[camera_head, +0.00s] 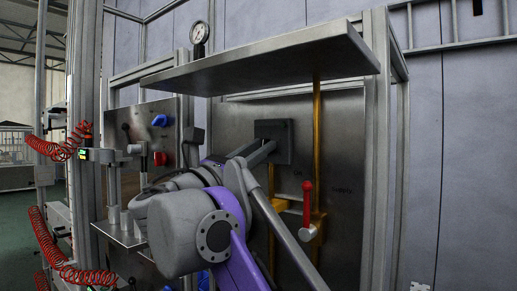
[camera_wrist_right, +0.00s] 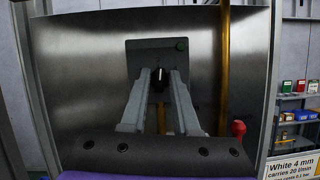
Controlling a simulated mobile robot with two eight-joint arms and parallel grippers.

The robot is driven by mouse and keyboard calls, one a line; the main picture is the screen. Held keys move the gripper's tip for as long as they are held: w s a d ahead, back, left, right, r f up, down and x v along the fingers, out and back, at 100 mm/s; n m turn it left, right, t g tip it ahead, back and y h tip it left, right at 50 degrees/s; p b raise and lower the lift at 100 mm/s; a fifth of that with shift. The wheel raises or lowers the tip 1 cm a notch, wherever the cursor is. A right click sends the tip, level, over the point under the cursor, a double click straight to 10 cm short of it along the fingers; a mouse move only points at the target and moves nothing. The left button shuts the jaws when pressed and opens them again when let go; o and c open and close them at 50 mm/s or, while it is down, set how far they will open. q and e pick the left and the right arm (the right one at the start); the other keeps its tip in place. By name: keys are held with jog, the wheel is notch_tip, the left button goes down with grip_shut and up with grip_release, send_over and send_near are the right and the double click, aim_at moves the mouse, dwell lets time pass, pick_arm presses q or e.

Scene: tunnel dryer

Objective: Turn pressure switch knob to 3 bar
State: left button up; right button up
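The pressure switch is a dark grey box (camera_head: 287,129) on the metal back panel, below the sloping shelf. In the right wrist view the box (camera_wrist_right: 176,50) faces me, and its black knob (camera_wrist_right: 160,78) with a pale mark sits low on it. My right gripper (camera_head: 268,147) reaches the box from below left. In the wrist view the two fingers of my right gripper (camera_wrist_right: 160,73) stand apart, with the knob between their tips. I cannot tell whether they touch it. The knob is hidden in the head view. My left gripper is not in view.
A yellow pipe (camera_head: 316,120) and a valve with a red handle (camera_head: 307,203) stand right of the switch. A metal shelf (camera_head: 270,62) overhangs it, with a round gauge (camera_head: 199,32) above. Red coiled hoses (camera_head: 60,150) hang at left. Purple wall panels stand at right.

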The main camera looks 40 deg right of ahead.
grip_shut()
jog(key=shift+n+t+p, duration=0.35)
jog(key=shift+n+t, duration=0.25)
jog(key=shift+n, duration=0.6)
jog(key=shift+o, duration=2.2)
grip_release()
jog(key=shift+a, duration=0.1)
